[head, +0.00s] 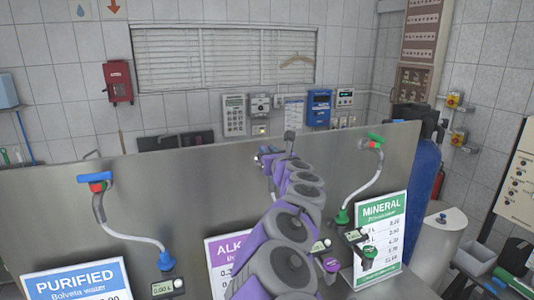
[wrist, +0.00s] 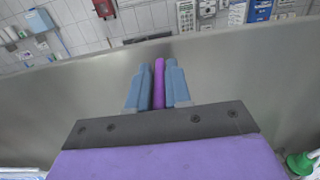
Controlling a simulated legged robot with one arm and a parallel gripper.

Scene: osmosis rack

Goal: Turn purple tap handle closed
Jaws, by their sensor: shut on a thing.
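The purple tap handle (wrist: 159,88) is a narrow upright bar in the middle of the wrist view. My gripper (wrist: 159,70) has its two blue-grey fingers on either side of the handle and is shut on it. In the head view my arm reaches up to the steel panel (head: 220,165). There the wrist and arm hide most of the purple tap, and the handle's angle cannot be told.
Signs for PURIFIED (head: 75,280) and MINERAL (head: 381,240) stand in front of the panel. A green nozzle (wrist: 300,163) is low at the right.

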